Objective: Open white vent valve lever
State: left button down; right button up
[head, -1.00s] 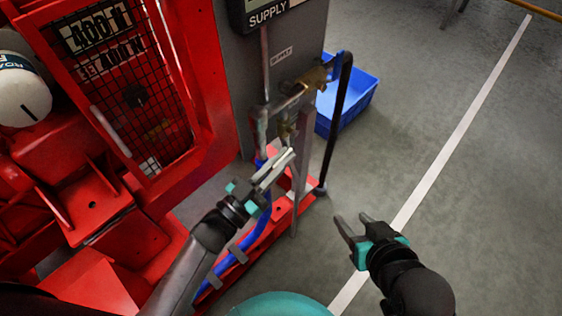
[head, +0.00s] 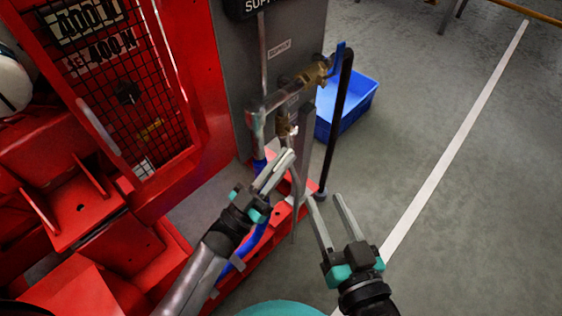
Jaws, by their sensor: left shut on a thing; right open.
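A small brass vent valve (head: 283,128) is on the pipework beside the grey panel, with a small white lever part (head: 294,131) showing on it. My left gripper (head: 287,157) is just below this valve, with its fingertips close together. It is shut on what appears to be the white lever; the fingers hide most of the lever, so its angle cannot be told. My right gripper (head: 322,198) is open and empty, to the right of and below the left one, its fingers pointing up toward the pipe stand.
A larger brass valve (head: 312,75) with a blue handle (head: 337,58) is above. A blue crate (head: 352,108) stands behind on the floor. A red machine with a mesh guard (head: 125,85) fills the left. Floor at right is clear.

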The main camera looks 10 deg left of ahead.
pick_arm(q)
jog(key=shift+w+f+t+h, duration=0.1)
jog(key=shift+f+t+h, duration=0.2)
jog(key=shift+f, duration=0.05)
pick_arm(e)
jog(key=shift+s+a+r+t, duration=0.1)
jog(key=shift+s+r+t, duration=0.05)
jog(key=shift+t, duration=0.15)
pick_arm(q)
jog(key=shift+w+d+f+t, duration=0.1)
jog(key=shift+f+t, duration=0.15)
jog(key=shift+t, duration=0.15)
pick_arm(e)
jog(key=shift+r, duration=0.1)
jog(key=shift+c, duration=0.2)
